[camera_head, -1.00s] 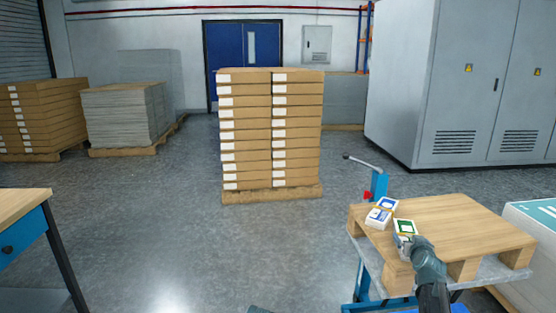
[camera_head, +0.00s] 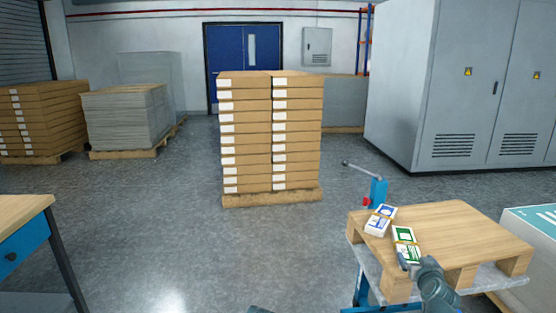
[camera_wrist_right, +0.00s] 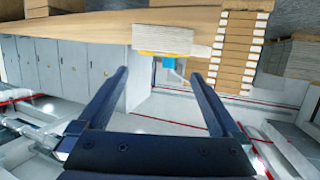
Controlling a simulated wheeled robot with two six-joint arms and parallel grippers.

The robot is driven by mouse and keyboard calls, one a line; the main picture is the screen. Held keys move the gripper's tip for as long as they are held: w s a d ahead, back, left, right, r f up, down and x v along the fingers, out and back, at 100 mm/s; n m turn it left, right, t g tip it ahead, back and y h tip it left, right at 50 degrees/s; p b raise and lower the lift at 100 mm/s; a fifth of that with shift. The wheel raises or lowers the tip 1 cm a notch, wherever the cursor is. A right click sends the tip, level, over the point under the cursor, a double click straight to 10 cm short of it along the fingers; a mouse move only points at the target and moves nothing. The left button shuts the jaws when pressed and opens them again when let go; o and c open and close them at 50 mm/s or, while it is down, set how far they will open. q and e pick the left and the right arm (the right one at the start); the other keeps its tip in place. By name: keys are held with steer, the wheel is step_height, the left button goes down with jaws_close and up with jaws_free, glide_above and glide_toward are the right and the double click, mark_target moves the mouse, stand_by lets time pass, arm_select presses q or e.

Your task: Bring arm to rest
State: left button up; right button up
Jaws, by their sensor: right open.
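My right gripper (camera_head: 408,264) is open and empty at the near edge of the wooden pallet (camera_head: 462,235). In the right wrist view its two fingers (camera_wrist_right: 160,80) stand wide apart with nothing between them. A banded pack with a green label (camera_head: 405,243) lies on the pallet just beyond the fingertips. A white pack with a yellow band (camera_wrist_right: 163,42) shows past the fingers in the wrist view. A banded pack with a blue label (camera_head: 380,220) lies behind and left of the green one. My left gripper cannot be made out.
The pallet rests on a blue lift table with a handle (camera_head: 362,167). A tall stack of cartons (camera_head: 271,130) stands mid-floor. A blue workbench (camera_head: 25,235) is at left, a white-and-teal stack (camera_head: 535,235) at right. The floor between is clear.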

mark_target(408, 248)
steer(key=b+x, duration=0.1)
steer(key=x, duration=0.3)
steer(key=b+x, duration=0.1)
steer(key=x, duration=0.2)
steer(key=b+x, duration=0.1)
steer(key=x, duration=0.3)
steer(key=shift+w+f, duration=0.25)
steer(key=shift+f, duration=0.1)
steer(key=r+p, duration=0.2)
steer(key=r, duration=0.1)
steer(key=r+p, duration=0.1)
steer(key=p, duration=0.1)
steer(key=shift+s+r, duration=0.2)
steer(key=shift+s, duration=0.1)
steer(key=s+a+r+p, duration=0.1)
steer(key=s+a, duration=0.7)
steer(key=a, duration=0.6)
steer(key=s+d+r+p, duration=0.4)
steer(key=s+p, duration=0.1)
steer(key=s, duration=0.1)
steer(key=shift+s+d+r, duration=0.3)
steer(key=shift+s+r, duration=0.05)
steer(key=shift+s, duration=0.05)
steer(key=shift+f, duration=0.1)
